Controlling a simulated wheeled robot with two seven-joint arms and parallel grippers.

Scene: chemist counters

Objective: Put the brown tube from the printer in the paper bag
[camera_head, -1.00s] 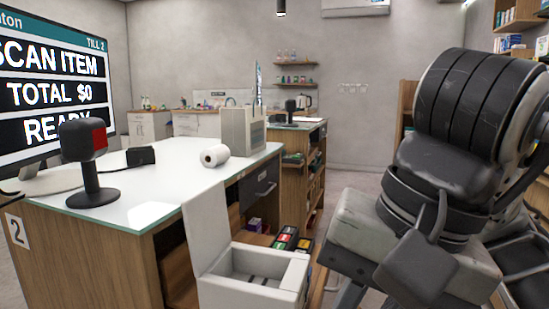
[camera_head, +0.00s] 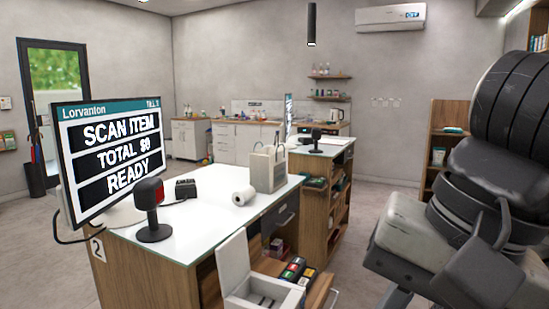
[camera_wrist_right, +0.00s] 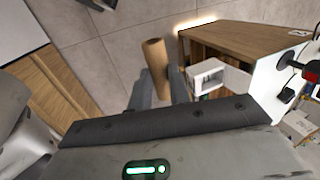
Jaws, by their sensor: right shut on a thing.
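The brown tube (camera_wrist_right: 156,58) shows in the right wrist view, between the two fingers of my right gripper (camera_wrist_right: 160,78). The gripper is shut on the tube, whose far end sticks out beyond the fingers. The printer (camera_head: 234,262) is the white box with its lid raised, at the front of the counter in the head view; it also shows in the right wrist view (camera_wrist_right: 208,76). The pale paper bag (camera_head: 267,170) with handles stands upright on the far part of the counter. In the head view the tube and right gripper are not visible. My left gripper is in neither view.
The glass-topped counter (camera_head: 190,218) carries a till screen (camera_head: 115,155), a scanner (camera_head: 152,208), a small black device (camera_head: 186,189) and a white paper roll (camera_head: 243,195). Several coloured boxes (camera_head: 297,270) lie beside the printer. A second counter (camera_head: 320,195) stands behind; floor right of it is open.

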